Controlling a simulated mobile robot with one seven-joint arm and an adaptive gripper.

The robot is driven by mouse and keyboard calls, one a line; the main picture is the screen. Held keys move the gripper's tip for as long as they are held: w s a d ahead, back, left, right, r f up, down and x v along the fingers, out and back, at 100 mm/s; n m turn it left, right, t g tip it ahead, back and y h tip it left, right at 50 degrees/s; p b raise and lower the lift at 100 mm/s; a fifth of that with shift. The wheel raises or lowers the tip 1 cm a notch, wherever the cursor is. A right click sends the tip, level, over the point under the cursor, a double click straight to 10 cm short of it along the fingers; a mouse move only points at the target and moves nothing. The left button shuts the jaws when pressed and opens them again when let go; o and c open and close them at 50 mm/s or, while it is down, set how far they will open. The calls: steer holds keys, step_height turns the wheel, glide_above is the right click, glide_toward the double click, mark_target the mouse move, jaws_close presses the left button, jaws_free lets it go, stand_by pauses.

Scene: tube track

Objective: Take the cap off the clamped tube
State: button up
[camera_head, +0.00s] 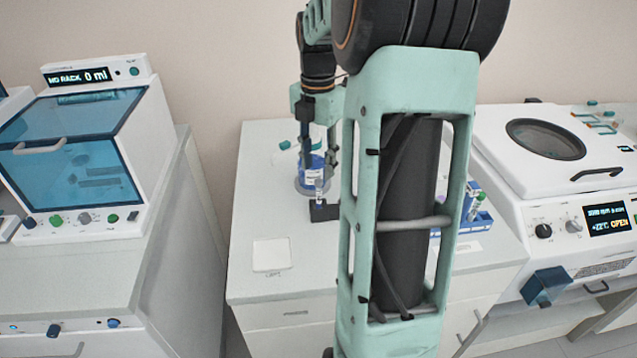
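A small clear tube (319,188) stands upright in a black clamp (323,211) on the white bench, left of my forearm. Its top is too small to make out the cap clearly. My gripper (318,168) points down just above and behind the tube's top. Its two dark fingers are apart, with a gap wider than the tube, and nothing shows held between them. I cannot tell whether the fingertips are around the tube's top or behind it. My own forearm covers the right part of the bench.
A blue labelled container (311,165) stands close behind the tube. A white square pad (271,255) lies at the bench's front left. A blue rack (470,218) with tubes is partly hidden by my arm. Machines (85,160) flank the bench, including a round-lidded one (545,139).

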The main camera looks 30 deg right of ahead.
mark_target(319, 180)
steer(key=shift+d+f, duration=0.1)
steer(key=shift+f, duration=1.75)
steer(key=c, duration=0.8)
steer(key=shift+o, duration=0.2)
steer(key=shift+w+r, duration=0.1)
steer(key=shift+d+r, duration=0.1)
steer(key=shift+r, duration=0.45)
steer(key=shift+c, duration=0.4)
steer(key=s+r, duration=0.1)
steer(key=r, duration=0.1)
steer(key=s+d+r, duration=0.1)
steer(key=s+r, duration=0.1)
steer(key=r, duration=0.1)
steer(key=s+r, duration=0.1)
steer(key=r, duration=0.1)
steer(key=shift+s+d+r, duration=0.25)
steer(key=shift+s+r, duration=0.05)
jaws_close()
steer(key=s+d+r, duration=0.3)
steer(key=s+r, duration=0.1)
steer(key=s, duration=0.4)
steer(key=shift+s+b, duration=0.35)
steer(key=shift+b, duration=0.05)
